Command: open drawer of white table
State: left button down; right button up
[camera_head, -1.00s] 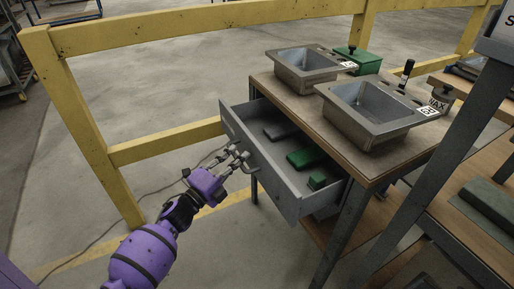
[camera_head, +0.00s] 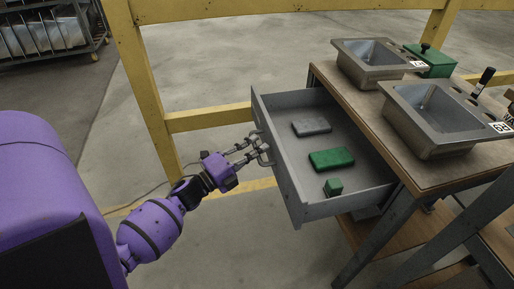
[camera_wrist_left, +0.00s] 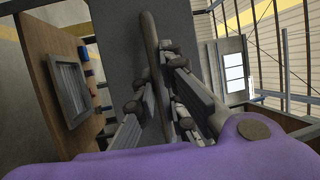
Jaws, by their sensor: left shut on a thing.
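The table (camera_head: 437,180) has a brown wooden top and grey metal legs in the head view. Its grey drawer (camera_head: 303,211) is pulled well out toward the left, and its inside shows. My left gripper (camera_head: 257,149) is at the drawer's front face and shut on the drawer handle (camera_head: 263,146). In the left wrist view the fingers (camera_wrist_left: 160,92) close around the bar-shaped handle (camera_wrist_left: 151,50), with the drawer front (camera_wrist_left: 112,32) behind it. My right gripper is not in view.
In the drawer lie a grey block (camera_head: 311,127), a green block (camera_head: 331,159) and a small green cube (camera_head: 333,187). Two metal sinks (camera_head: 372,62) and a green box (camera_head: 432,62) stand on the tabletop. A yellow rail (camera_head: 208,117) runs behind the drawer. Bare floor lies to the left.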

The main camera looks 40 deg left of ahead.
pick_arm(q)
jog(key=c, duration=1.9)
grip_release()
jog(key=shift+f, duration=0.1)
jog(key=shift+o, duration=0.4)
jog(key=v, duration=1.2)
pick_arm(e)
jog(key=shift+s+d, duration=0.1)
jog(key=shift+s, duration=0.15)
